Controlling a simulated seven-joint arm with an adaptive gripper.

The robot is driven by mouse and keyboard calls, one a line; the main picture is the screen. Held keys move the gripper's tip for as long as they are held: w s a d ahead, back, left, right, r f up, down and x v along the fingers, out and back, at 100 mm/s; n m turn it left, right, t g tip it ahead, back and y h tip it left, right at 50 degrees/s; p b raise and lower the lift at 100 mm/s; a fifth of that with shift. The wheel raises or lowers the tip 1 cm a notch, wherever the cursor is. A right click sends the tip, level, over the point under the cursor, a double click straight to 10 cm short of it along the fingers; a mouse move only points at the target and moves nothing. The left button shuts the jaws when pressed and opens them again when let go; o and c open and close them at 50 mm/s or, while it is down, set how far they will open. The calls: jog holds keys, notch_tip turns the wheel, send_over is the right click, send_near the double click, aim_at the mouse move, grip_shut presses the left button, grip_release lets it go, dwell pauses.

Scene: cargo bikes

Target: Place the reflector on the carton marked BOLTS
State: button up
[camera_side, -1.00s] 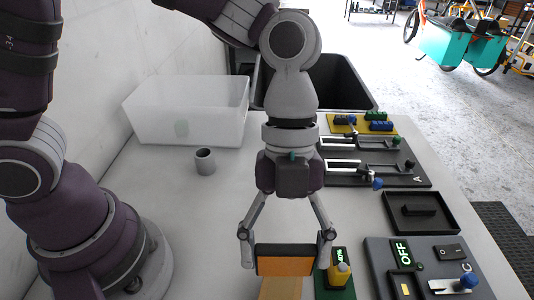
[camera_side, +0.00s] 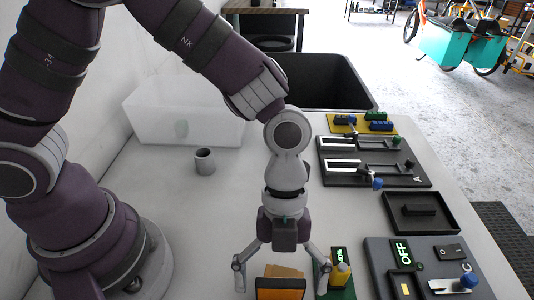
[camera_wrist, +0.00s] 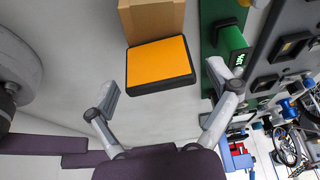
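The reflector (camera_side: 280,284), an orange plate with a black rim, shows at the bottom edge of the side view. In the wrist view the reflector (camera_wrist: 158,65) overlaps the near end of a brown carton (camera_wrist: 152,20). The carton (camera_side: 284,271) also shows just behind the reflector in the side view. I cannot tell whether the reflector rests fully on the carton, and no BOLTS lettering is readable. My gripper (camera_side: 282,278) is open, its fingers spread either side of the reflector. The wrist view shows gaps between my gripper (camera_wrist: 164,88) and the reflector.
A green device with a yellow part (camera_side: 340,273) stands close right of my gripper. A grey switch panel (camera_side: 450,252) and black tray (camera_side: 420,225) lie further right. A grey cup (camera_side: 205,160), translucent bin (camera_side: 180,120) and black bin (camera_side: 340,80) stand behind. The table's left middle is clear.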

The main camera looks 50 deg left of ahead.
jog(key=v, duration=1.2)
jog(key=s+a+r+n+t+y, duration=0.1)
jog(key=a+n+t, duration=0.3)
jog(key=a+n, duration=0.4)
jog(key=s+a+r+n+t+y, duration=0.1)
jog(key=a+n+t, duration=0.3)
jog(key=a+n, duration=0.5)
jog(key=r+n+y, duration=0.1)
jog(key=n, duration=0.9)
jog(key=shift+t, duration=0.4)
